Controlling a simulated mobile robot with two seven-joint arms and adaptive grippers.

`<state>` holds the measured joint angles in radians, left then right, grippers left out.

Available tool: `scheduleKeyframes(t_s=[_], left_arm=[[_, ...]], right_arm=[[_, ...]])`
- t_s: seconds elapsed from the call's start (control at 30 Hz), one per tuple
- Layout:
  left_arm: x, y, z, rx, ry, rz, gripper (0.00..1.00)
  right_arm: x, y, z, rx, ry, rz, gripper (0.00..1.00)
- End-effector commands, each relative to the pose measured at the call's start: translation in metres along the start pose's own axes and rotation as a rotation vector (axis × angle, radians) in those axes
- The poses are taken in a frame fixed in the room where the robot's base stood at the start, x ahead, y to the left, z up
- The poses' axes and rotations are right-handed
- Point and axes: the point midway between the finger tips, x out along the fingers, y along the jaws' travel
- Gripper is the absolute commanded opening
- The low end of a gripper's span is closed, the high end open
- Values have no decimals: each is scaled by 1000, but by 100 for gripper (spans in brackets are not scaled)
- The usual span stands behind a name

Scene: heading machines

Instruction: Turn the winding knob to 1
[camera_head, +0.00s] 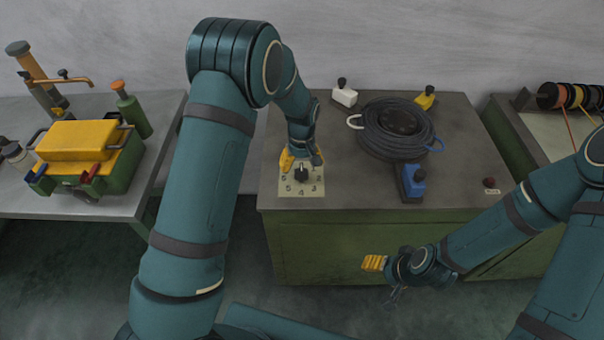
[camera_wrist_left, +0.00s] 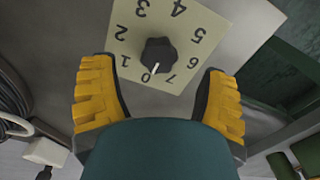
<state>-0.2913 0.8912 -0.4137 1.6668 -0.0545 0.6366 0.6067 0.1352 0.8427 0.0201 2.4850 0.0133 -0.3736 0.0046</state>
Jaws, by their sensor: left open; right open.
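The winding knob (camera_head: 301,173) is black and sits on a pale square dial plate (camera_head: 302,190) at the left front of the green bench. In the left wrist view the knob (camera_wrist_left: 158,56) has a white pointer mark directed at the 0, and the plate (camera_wrist_left: 190,28) carries numbers from 0 to 7. My left gripper (camera_head: 301,160) is open just above the knob. In its wrist view the yellow fingers (camera_wrist_left: 160,92) stand apart on either side, not touching the knob. My right gripper (camera_head: 381,279) is open and empty in front of the bench.
A table at left holds a yellow-topped green box (camera_head: 84,145).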

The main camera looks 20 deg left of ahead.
Motion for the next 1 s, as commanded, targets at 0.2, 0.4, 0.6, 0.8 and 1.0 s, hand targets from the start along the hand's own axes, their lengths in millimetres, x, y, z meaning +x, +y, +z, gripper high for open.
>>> scheduleKeyframes(t_s=[0.2,0.4,0.6,0.8,1.0], left_arm=[[35,0,0,0,-1,-1,74],[48,0,0,0,1,1,74],[49,0,0,0,1,1,74],[49,0,0,0,1,1,44],[49,0,0,0,1,1,6]], right_arm=[[2,1,0,0,0,1,64],[3,1,0,0,0,1,64],[3,1,0,0,0,1,64],[3,1,0,0,0,1,64],[3,1,0,0,0,1,64]])
